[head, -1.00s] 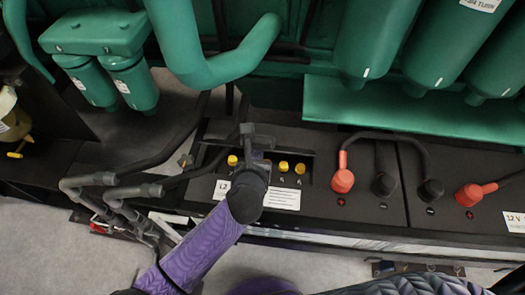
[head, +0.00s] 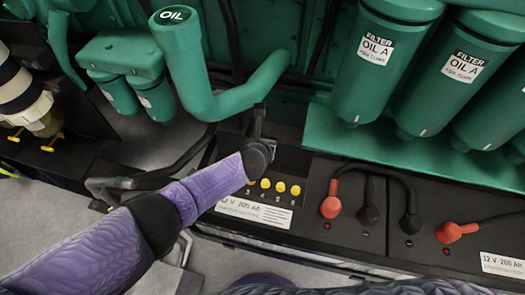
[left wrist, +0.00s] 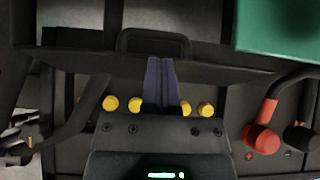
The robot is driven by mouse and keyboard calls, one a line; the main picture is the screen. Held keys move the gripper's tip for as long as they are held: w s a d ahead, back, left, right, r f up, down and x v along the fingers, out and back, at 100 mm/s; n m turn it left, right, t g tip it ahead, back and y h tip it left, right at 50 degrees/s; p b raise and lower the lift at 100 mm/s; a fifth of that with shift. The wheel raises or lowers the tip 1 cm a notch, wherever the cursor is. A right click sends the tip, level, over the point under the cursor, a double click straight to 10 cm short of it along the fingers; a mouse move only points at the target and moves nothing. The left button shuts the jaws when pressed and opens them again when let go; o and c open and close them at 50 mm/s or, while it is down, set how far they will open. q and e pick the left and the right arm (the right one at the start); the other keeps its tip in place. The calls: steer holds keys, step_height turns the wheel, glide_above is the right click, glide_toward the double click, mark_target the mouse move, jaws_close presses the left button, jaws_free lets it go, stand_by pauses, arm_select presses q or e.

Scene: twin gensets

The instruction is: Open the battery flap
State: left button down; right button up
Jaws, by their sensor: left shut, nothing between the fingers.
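The black battery (head: 320,230) has a row of yellow caps (head: 265,184) in a recess on its top. In the left wrist view the dark battery flap (left wrist: 90,62), with a bar handle (left wrist: 153,33), is raised behind the yellow caps (left wrist: 110,102). How far it is tilted is hard to tell. My left gripper (left wrist: 160,62) is shut and empty, its fingers between the caps and reaching to the flap's face; contact is unclear. In the head view my left wrist hides the left gripper's fingertips. My right gripper is out of view.
A red terminal (head: 331,205) and black terminal with cables stand right of the caps. A green ledge (head: 400,150) and green oil filters (head: 380,60) overhang behind. A green oil filler pipe (head: 215,95) rises behind my left arm. Dark pipes (head: 130,182) lie left of the battery.

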arm_select(q)
steer(key=shift+w+d+f+b, duration=0.1)
steer(key=shift+w+d+b, duration=0.1)
steer(key=shift+w, duration=0.3)
steer(key=shift+w+d+b, duration=0.1)
steer(key=shift+w+d, duration=0.05)
steer(key=shift+w, duration=0.3)
steer(key=shift+w, duration=0.15)
steer(key=shift+r, duration=0.2)
